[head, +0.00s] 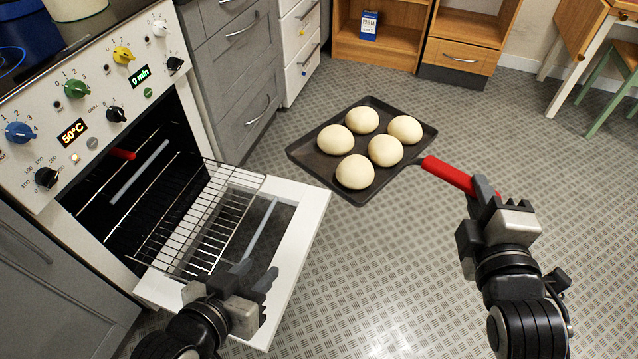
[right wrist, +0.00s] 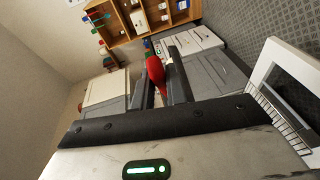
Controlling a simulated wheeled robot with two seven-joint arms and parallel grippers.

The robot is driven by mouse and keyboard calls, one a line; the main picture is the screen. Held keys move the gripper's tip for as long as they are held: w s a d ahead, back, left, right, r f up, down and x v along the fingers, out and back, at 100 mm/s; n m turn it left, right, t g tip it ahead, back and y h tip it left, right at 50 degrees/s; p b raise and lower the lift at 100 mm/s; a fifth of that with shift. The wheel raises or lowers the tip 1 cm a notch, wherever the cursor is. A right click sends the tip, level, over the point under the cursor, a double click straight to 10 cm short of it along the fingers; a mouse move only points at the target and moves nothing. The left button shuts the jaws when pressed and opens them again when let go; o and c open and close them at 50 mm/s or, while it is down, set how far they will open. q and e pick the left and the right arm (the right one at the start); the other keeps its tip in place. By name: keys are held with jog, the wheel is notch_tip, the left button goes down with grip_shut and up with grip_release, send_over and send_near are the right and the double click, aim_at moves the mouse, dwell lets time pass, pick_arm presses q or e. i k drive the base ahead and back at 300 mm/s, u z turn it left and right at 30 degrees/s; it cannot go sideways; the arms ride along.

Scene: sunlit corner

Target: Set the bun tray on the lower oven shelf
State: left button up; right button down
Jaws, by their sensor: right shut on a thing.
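The bun tray (head: 300,152) is dark and square, with several pale round buns on it. It is held in the air above the floor, right of the oven, roughly level. My right gripper (head: 484,190) is shut on its red handle (head: 448,174), which also shows between the fingers in the right wrist view (right wrist: 156,72). The oven (head: 110,95) is open with its door (head: 312,215) lowered. A wire shelf (head: 205,215) sticks out of it above the door.
A small red item (head: 122,153) shows inside the dark oven, with a pale bar beside it. Grey drawers (head: 235,70) stand right of the oven. Wooden shelves (head: 395,45) are at the back. The floor around the tray is clear.

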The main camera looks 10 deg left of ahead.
aim_at(222, 218)
jog(key=z, duration=0.7)
jog(key=k, duration=2.25)
jog(key=u, duration=1.1)
jog(key=i, duration=2.15)
